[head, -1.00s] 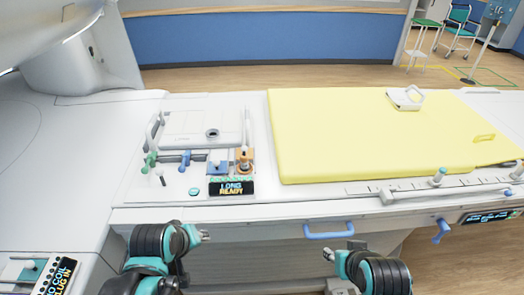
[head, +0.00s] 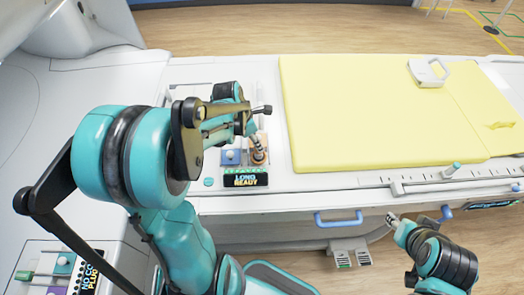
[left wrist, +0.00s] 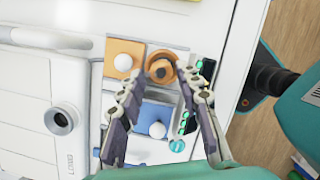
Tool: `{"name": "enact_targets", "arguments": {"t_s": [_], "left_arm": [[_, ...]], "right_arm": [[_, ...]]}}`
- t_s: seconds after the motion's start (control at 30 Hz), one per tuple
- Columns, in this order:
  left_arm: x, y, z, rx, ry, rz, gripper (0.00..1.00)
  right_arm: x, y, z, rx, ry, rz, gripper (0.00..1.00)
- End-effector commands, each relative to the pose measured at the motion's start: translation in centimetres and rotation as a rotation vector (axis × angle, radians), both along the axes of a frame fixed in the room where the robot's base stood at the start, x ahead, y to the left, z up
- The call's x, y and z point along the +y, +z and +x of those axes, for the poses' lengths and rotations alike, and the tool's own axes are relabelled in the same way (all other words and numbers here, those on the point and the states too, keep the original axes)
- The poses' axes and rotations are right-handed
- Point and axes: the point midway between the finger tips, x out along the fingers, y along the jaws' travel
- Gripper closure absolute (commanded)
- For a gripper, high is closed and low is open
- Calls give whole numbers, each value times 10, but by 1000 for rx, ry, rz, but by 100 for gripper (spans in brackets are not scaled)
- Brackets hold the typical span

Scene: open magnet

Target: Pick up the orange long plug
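The orange long plug (head: 257,157) stands at the right end of a small panel on the white bed, just behind the "LONG READY" display (head: 245,181). In the left wrist view the plug shows as an orange ring with a dark centre (left wrist: 161,68), beside an orange block with a white knob (left wrist: 122,61). My left gripper (head: 259,125) is above the plug. In the left wrist view its fingers (left wrist: 161,82) are spread, with nothing between them, and the plug lies near the tips. My right gripper (head: 392,219) is low in front of the bed; its finger opening is too small to judge.
A blue block with a white knob (left wrist: 157,122) is close beside the plug. A grey-white coil box (left wrist: 62,120) lies left of it. The yellow mattress (head: 380,115) is to the right. A blue handle (head: 338,218) sits on the bed's front.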

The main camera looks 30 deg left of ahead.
Motion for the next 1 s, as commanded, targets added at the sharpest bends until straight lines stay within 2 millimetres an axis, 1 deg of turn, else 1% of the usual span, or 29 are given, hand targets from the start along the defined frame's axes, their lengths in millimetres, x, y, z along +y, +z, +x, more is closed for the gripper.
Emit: {"name": "enact_targets", "arguments": {"t_s": [0.03, 0.2, 0.3, 0.57, 0.6, 0.67, 0.7, 0.73, 1.0], "left_arm": [[-1, -9, 0, 0, -1, 0, 66], [-4, -36, 2, -1, -2, 1, 66], [-6, -45, 5, -1, -1, 1, 66], [-7, -47, 6, -1, -2, 1, 66], [-7, -47, 6, -1, -2, 1, 71], [-7, -47, 6, -1, -2, 1, 87], [-7, -47, 6, -1, -2, 1, 97], [-7, -47, 6, -1, -2, 1, 100], [-7, -46, 6, -1, -2, 1, 100]], "right_arm": [[0, -4, 0, 0, 0, 0, 60], [0, -15, 0, 0, 0, 0, 60], [0, -17, 0, 0, 0, 0, 60], [0, -17, 0, 0, 0, 0, 60], [0, -17, 0, 0, 0, 0, 60], [0, -17, 0, 0, 0, 0, 60], [0, -17, 0, 0, 0, 0, 60], [0, -17, 0, 0, 0, 0, 60], [0, -17, 0, 0, 0, 0, 60]]}}
